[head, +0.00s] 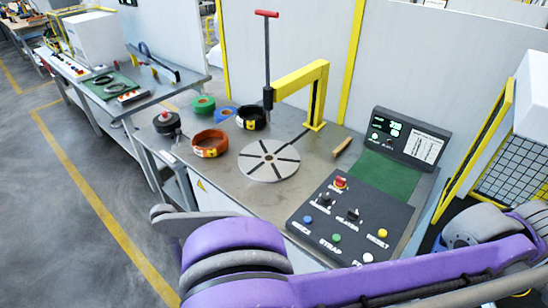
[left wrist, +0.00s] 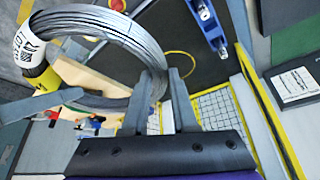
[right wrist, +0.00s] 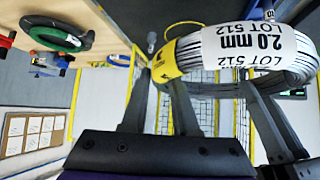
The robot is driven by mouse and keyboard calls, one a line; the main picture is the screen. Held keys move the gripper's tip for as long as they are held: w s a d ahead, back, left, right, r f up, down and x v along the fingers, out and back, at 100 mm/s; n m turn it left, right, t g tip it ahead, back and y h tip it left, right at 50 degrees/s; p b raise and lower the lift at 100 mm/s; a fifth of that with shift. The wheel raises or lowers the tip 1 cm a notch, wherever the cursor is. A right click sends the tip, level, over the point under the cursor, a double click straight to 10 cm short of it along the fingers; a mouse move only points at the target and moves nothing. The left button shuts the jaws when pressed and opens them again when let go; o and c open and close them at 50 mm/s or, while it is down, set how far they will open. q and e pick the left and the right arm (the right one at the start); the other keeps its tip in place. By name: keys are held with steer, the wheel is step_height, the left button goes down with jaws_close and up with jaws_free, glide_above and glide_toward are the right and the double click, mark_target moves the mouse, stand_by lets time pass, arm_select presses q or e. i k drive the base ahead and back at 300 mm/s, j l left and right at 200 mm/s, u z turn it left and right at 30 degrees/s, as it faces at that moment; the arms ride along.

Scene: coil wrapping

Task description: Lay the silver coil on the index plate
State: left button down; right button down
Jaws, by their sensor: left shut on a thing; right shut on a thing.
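The index plate (head: 269,160) is a pale round disc with dark radial slots, lying bare on the workbench in the head view. The silver coil (left wrist: 95,22) is a ring of grey wire with white and yellow labels. It also shows in the right wrist view (right wrist: 205,88), with a large "2.0 mm LOT 512" label. My left gripper (left wrist: 163,78) is shut on the coil's wire rim. My right gripper (right wrist: 162,80) is shut on the coil by its yellow label. The coil and both grippers are out of the head view.
Orange (head: 210,143), green (head: 203,104), blue (head: 224,114) and black (head: 252,117) rolls lie left of and behind the plate. A yellow arm (head: 300,80) and a red-handled rod (head: 267,55) stand behind it. A button panel (head: 350,215) is at the right front.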

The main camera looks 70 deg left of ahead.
mark_target(269, 159)
steer(key=k+j, duration=0.25)
steer(key=j, duration=0.25)
steer(key=k+j, duration=0.2)
steer(key=j, duration=0.3)
steer(key=k+j, duration=0.25)
steer(key=j, duration=0.25)
steer(key=k+j, duration=0.2)
steer(key=j, duration=0.3)
steer(key=k+j, duration=0.25)
steer(key=j, duration=0.25)
steer(key=k+j, duration=0.2)
steer(key=j, duration=0.3)
steer(key=k+j, duration=0.25)
steer(key=j, duration=0.25)
steer(key=k+j, duration=0.25)
steer(key=j, duration=0.25)
